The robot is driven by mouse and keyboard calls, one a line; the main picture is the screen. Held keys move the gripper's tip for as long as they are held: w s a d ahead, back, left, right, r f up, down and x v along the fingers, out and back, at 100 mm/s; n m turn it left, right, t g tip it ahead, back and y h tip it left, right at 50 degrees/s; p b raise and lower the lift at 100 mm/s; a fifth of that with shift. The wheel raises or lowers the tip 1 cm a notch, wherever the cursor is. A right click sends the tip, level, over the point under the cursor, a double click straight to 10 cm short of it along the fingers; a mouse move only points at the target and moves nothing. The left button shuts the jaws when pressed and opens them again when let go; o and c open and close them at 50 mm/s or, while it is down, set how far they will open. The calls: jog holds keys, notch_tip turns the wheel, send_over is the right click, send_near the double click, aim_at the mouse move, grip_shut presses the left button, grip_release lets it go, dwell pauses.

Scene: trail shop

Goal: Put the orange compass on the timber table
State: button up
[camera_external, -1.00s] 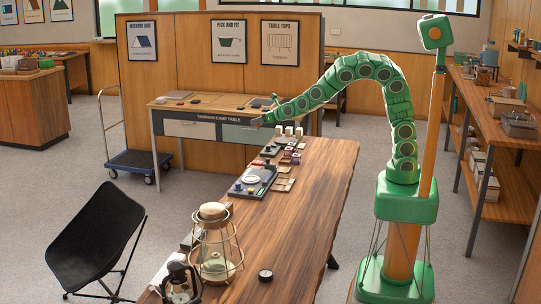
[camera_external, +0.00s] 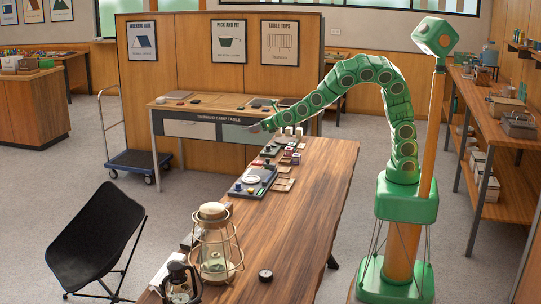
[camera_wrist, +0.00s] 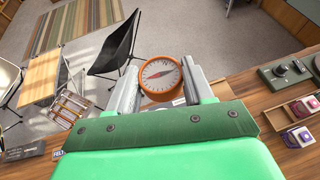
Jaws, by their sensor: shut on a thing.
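The orange compass (camera_wrist: 160,91), round with a white dial and red needle, sits between the two grey fingers of my gripper (camera_wrist: 163,82) in the wrist view. The fingers are shut on it from both sides. In the external view my gripper (camera_external: 257,127) is near the far left edge of a long wooden-topped table (camera_external: 300,205), and the compass cannot be made out there. A small table with a wooden top (camera_wrist: 42,80) shows at the left of the wrist view. I cannot tell for certain which one is the timber table.
Small goods and a dark device (camera_external: 252,181) line the long table's left edge. Lanterns (camera_external: 214,245) and a black puck (camera_external: 265,275) stand at its near end; its middle is clear. A camp table (camera_external: 210,115), trolley (camera_external: 140,162) and black chair (camera_external: 97,240) stand beyond or left.

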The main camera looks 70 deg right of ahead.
jog(key=s+a+f+n+y, duration=0.1)
jog(key=s+a+f, duration=0.1)
jog(key=a, duration=0.5)
jog(key=s+a+f+n+y, duration=0.1)
jog(key=a+f, duration=0.2)
jog(key=a, duration=0.3)
jog(key=n+y, duration=0.5)
jog(key=y, duration=0.2)
send_over(294, 239)
notch_tip(294, 239, down, 11)
jog(key=shift+a+g, duration=0.15)
jog(key=shift+g, duration=0.25)
jog(key=shift+h, duration=0.3)
jog(key=shift+f, duration=4.85)
jog(key=shift+f, duration=0.2)
jog(key=o, duration=1)
